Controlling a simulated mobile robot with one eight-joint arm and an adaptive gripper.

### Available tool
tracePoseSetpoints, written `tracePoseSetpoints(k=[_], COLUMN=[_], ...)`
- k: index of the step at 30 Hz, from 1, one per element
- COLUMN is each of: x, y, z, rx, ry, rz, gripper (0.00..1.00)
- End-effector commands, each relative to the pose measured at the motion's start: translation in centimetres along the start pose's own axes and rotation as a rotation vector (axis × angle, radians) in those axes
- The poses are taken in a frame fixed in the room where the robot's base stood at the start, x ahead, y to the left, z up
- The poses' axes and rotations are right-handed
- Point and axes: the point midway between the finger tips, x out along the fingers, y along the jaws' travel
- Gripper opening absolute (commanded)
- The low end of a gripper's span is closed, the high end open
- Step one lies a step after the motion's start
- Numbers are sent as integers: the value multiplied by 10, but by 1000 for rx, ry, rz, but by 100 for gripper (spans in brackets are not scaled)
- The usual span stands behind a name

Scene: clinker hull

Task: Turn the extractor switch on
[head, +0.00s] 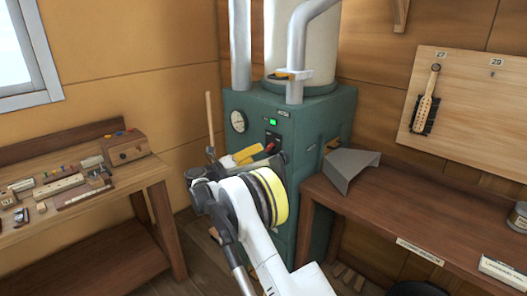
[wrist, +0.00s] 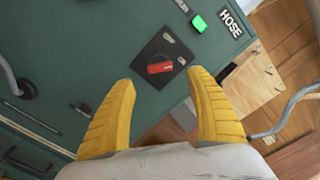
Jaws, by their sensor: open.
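The extractor is a green cabinet (head: 320,112) at the back, with a black switch plate on its front. The wrist view shows this plate (wrist: 172,46) with a red switch handle (wrist: 160,67) and two small pale labels too small to read. A green lamp (wrist: 198,23) is lit beside the plate; it also shows in the head view (head: 273,122). My gripper (wrist: 163,79) is open and empty, its yellow fingers apart on either side of the red handle in the picture. Contact cannot be told. In the head view my gripper (head: 252,154) is in front of the cabinet, partly covering the switch.
A round gauge (head: 238,121) is on the cabinet. A "HOSE" label (wrist: 231,23) is near the lamp. A workbench (head: 90,210) with tools stands left. Another bench (head: 400,210) with a grey angled hood (head: 349,168) stands right, close to the cabinet.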

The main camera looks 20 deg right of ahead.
Motion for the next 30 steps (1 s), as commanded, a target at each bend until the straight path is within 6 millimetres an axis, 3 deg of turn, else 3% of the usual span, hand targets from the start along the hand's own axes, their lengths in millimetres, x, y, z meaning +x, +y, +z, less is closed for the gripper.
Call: tracePoseSetpoints(k=[3, 7, 23, 26, 29, 30], x=[-21, -34, -37, -37, -38, -40], y=[0, 0, -1, -13, -46, -65], z=[0, 0, 1, 14, 49, 69], rx=[0, 0, -1, -16, -62, -94], ry=[-1, 0, -2, -41, -154, -223], rz=[1, -1, -1, 0, -1, -2], gripper=[65, 65, 65, 65, 65, 65])
